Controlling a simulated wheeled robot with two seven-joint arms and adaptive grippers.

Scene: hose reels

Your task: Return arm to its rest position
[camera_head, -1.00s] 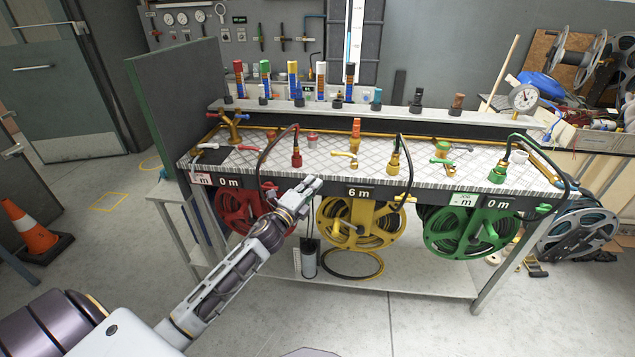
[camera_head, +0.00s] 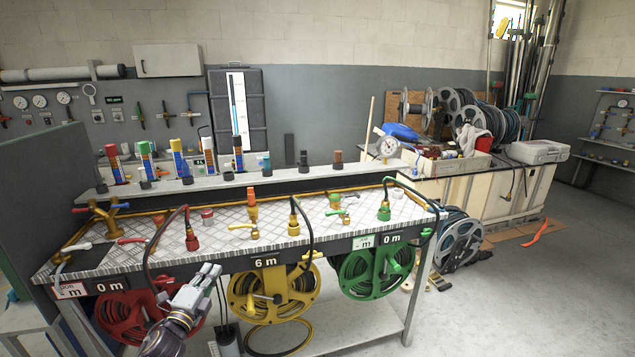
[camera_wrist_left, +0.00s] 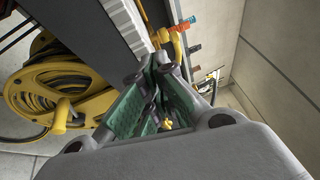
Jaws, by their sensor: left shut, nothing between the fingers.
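My left gripper (camera_head: 207,277) is shut and empty in the head view, in front of the bench between the red hose reel (camera_head: 128,312) and the yellow hose reel (camera_head: 270,290). It covers part of the red reel. In the left wrist view its green-padded fingers (camera_wrist_left: 150,100) are together with nothing held. The yellow reel (camera_wrist_left: 50,90) shows to their left, apart from the fingers. The green hose reel (camera_head: 372,270) hangs at the bench's right. My right gripper is not in view.
The bench (camera_head: 240,232) carries several valves and hose fittings on its patterned top. Coloured marker-like tubes (camera_head: 178,160) stand on the shelf behind. A loose yellow hose ring (camera_head: 278,338) lies on the lower shelf. A cluttered side table (camera_head: 490,175) stands right; the floor there is mostly clear.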

